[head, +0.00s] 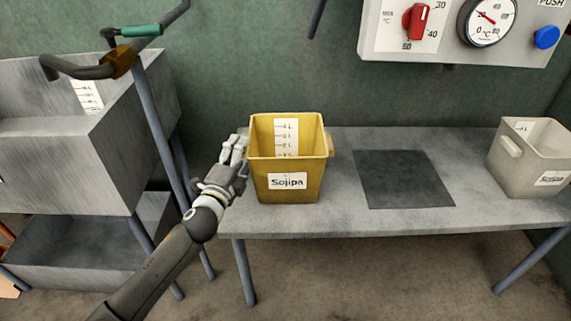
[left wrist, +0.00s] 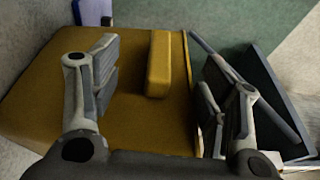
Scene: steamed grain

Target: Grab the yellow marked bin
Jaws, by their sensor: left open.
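The yellow bin (head: 265,185), with a "Sojipa" label and a litre scale inside, stands upright on the grey table. My left gripper (head: 238,150) is at the bin's left side in the head view. In the left wrist view the yellow bin (left wrist: 110,130) fills the middle, and its handle (left wrist: 159,62) lies between the two fingers of my open left gripper (left wrist: 160,90). Whether a finger touches the bin I cannot tell. My right gripper is not in view.
The grey table (head: 350,220) has a dark square plate (head: 403,180) right of the bin. A pale labelled bin (head: 505,160) stands at the table's right end. A metal trough (head: 60,140) with pipes is at left. A control panel (head: 450,25) hangs above.

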